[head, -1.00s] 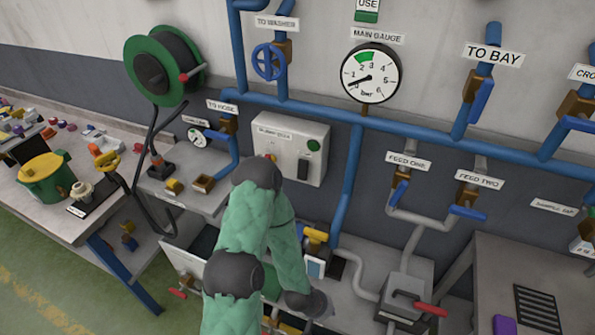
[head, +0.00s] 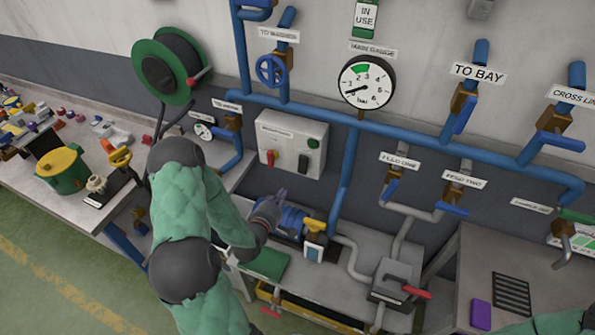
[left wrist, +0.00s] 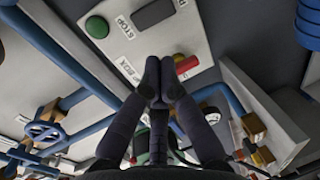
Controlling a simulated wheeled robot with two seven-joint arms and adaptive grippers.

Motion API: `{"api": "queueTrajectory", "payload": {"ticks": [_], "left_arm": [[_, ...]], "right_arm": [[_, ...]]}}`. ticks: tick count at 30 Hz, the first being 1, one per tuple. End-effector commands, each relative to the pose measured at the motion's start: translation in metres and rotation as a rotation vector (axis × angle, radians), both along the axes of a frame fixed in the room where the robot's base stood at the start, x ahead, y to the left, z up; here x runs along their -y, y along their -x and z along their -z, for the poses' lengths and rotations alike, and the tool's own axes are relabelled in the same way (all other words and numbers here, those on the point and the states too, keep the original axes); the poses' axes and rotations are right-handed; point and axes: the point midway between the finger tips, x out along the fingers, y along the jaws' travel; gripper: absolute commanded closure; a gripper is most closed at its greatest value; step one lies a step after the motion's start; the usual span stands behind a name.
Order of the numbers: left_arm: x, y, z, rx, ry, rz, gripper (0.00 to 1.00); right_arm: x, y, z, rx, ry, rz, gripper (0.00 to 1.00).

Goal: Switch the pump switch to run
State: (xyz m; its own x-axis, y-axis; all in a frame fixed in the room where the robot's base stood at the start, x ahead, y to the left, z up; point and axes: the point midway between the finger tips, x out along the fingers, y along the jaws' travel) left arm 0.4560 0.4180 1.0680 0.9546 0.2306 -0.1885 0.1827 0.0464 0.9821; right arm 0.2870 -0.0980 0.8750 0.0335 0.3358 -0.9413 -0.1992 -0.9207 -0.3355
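The grey pump box (head: 292,130) is on the wall, with a black handle (head: 304,161), a green button (head: 313,143) and a red knob (head: 270,157). In the left wrist view the black handle (left wrist: 152,13) is at the top, by a STOP label (left wrist: 125,26) and the green button (left wrist: 97,27). Which way the handle is set is unclear. My left gripper (head: 281,196) is below the box, pointing up towards it. Its fingertips (left wrist: 159,70) are together and appear empty, overlapping the box near the red knob (left wrist: 186,64) in view. I see no contact. My right gripper is out of view.
Under the box is a bench (head: 350,290) with a blue pump (head: 290,222) close to my left gripper. Blue pipes (head: 345,185) run right of the box. A hose reel (head: 165,68) hangs to the left. A red-handled valve block (head: 398,280) stands to the right.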

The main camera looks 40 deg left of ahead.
Motion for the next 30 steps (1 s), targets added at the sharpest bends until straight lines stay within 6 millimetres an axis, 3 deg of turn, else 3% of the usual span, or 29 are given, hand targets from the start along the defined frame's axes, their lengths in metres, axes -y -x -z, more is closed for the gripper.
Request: {"api": "queueTrajectory", "payload": {"ticks": [6,11,30], "left_arm": [[0.0,-0.002,0.001,-0.001,-0.001,0.001,1.0],[-0.003,-0.016,0.003,-0.001,-0.001,0.003,1.0],[-0.027,-0.119,0.024,-0.004,-0.002,0.003,1.0]], "right_arm": [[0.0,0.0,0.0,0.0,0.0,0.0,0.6],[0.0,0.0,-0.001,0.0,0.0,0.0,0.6],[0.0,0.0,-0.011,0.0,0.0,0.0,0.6]]}}
